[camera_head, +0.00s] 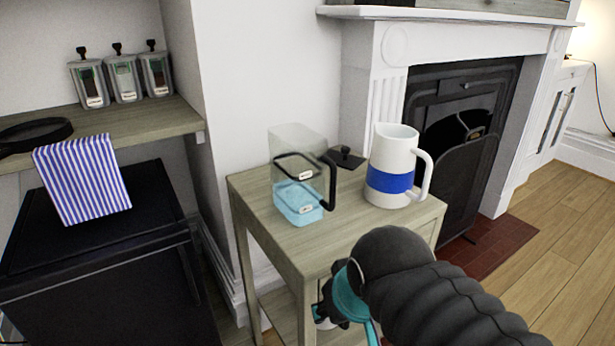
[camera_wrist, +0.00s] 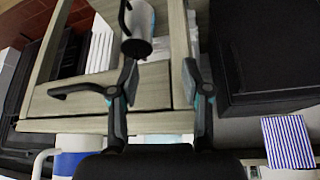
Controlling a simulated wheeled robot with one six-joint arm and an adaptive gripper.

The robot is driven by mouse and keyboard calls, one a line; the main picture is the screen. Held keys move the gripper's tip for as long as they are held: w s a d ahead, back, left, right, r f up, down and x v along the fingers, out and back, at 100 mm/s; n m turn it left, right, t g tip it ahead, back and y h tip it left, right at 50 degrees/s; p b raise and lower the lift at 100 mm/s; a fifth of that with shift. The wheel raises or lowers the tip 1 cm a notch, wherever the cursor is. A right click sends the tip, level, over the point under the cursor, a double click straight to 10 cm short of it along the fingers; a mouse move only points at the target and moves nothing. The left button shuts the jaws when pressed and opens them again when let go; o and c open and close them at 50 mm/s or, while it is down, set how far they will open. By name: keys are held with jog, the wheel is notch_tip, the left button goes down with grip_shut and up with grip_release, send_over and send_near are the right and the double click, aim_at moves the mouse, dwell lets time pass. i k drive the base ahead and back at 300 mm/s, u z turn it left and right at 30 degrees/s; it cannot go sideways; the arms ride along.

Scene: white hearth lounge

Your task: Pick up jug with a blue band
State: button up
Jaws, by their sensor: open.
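The white jug with a blue band (camera_head: 392,180) stands upright on the small wooden side table (camera_head: 300,238), at its right side. Its white handle faces right. In the wrist view the jug (camera_wrist: 68,162) is cut off at the lower left, and that view looks upside down. My gripper (camera_head: 338,300) is in front of the table and lower than its top, apart from the jug. In the wrist view my gripper (camera_wrist: 160,85) has its two dark fingers spread, with nothing held between them. My arm hides part of the table's front right.
A clear jug with blue contents (camera_head: 298,200) and a black handle stands left of the banded jug. A black lid-like item (camera_head: 345,158) lies behind. A black cabinet (camera_head: 95,230) with a striped cloth (camera_head: 82,180) is left.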

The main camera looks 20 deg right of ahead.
aim_at(390, 183)
jog(key=u, duration=1.05)
jog(key=k, duration=1)
jog(key=z, duration=1.15)
jog(key=i, duration=0.5)
